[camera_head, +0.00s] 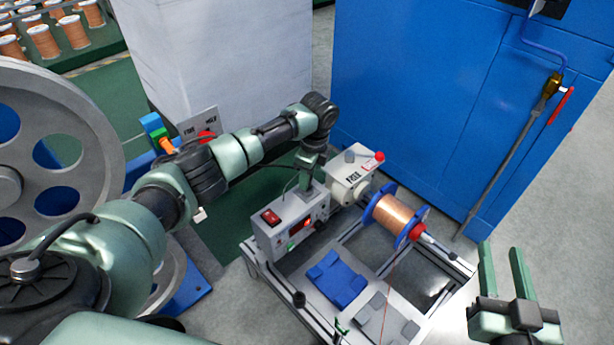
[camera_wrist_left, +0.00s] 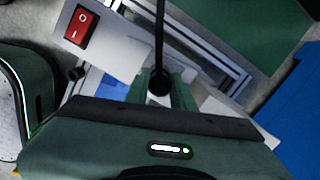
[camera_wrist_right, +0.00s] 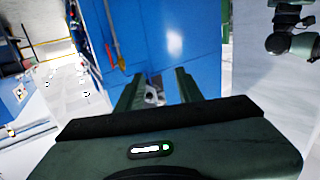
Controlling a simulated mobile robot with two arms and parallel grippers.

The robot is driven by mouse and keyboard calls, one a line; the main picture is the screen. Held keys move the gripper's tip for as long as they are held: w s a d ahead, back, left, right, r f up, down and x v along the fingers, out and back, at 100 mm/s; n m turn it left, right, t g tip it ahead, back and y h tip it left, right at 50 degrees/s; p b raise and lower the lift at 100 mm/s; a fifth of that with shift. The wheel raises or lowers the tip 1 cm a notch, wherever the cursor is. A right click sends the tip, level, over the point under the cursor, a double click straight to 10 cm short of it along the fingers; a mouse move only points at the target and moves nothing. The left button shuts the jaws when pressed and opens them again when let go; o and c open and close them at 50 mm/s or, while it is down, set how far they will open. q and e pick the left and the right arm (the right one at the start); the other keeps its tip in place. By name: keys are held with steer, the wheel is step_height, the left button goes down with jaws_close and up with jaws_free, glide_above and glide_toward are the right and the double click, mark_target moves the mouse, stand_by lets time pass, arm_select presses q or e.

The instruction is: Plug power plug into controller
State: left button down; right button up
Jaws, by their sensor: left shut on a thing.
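The controller (camera_head: 285,226) is a pale grey box with a red switch and a small lit display, on the metal frame. Its red rocker switch (camera_wrist_left: 81,25) shows at the upper left in the left wrist view. My left gripper (camera_head: 306,188) points down over the controller's top. It is shut on the black power plug (camera_wrist_left: 158,82), whose cable (camera_wrist_left: 159,35) runs up from it between the fingertips. My gripper hides the plug's prongs and the socket, so I cannot tell whether they touch. My right gripper (camera_head: 501,250) is open and empty, off the frame's right side.
A white motor unit (camera_head: 350,185) and a copper wire spool (camera_head: 395,217) with blue flanges stand right beside the controller. A blue pad (camera_head: 337,279) lies on the frame. A blue cabinet (camera_head: 430,100) stands behind. A large grey wheel (camera_head: 70,120) is at left.

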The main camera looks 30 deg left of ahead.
arm_select(q)
steer(key=shift+f, duration=0.4)
arm_select(e)
steer(key=shift+w+a+r, duration=0.1)
steer(key=shift+a+r, duration=0.05)
steer(key=shift+r, duration=0.35)
arm_select(q)
steer(key=c, duration=1.1)
jaws_free()
steer(key=shift+r, duration=0.1)
arm_select(e)
steer(key=shift+f, duration=0.1)
